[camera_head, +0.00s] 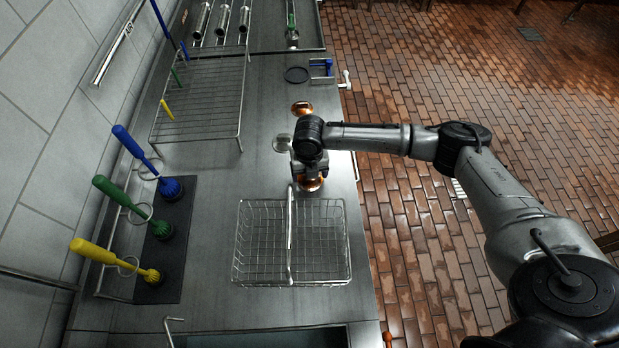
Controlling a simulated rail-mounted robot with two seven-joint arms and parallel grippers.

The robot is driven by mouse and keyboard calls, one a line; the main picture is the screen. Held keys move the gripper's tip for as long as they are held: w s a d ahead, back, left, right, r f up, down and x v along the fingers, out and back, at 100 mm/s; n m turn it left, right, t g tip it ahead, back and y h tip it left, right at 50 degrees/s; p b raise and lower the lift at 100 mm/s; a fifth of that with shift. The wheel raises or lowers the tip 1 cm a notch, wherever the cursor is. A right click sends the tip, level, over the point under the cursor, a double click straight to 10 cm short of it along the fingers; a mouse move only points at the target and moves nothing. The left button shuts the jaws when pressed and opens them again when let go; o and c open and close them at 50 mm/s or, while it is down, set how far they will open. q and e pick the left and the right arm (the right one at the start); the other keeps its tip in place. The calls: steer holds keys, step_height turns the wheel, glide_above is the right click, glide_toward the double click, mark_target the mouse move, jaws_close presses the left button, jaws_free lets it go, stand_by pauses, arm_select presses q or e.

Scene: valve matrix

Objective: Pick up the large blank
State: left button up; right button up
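My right arm comes in from the right, and its gripper (309,178) points down over the counter just behind the wire basket. A copper-coloured round piece (313,185) shows right at the fingertips. I cannot tell whether the fingers touch it or are closed. Another copper-coloured round piece (302,107) lies farther back. A silver round piece (281,143) lies left of my wrist, and a flat black disc (297,75) lies at the back. I cannot tell for sure which is the large blank. My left gripper is out of view.
A wire basket (240,262) with a centre handle stands in front of the gripper. A wire rack (197,95) stands at back left. Blue, green and yellow brushes (158,228) stand on the left. A blue clamp-like fixture (322,68) sits at the back right edge.

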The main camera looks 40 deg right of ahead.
steer(key=shift+f, duration=0.5)
steer(key=shift+c, duration=0.2)
steer(key=c, duration=1)
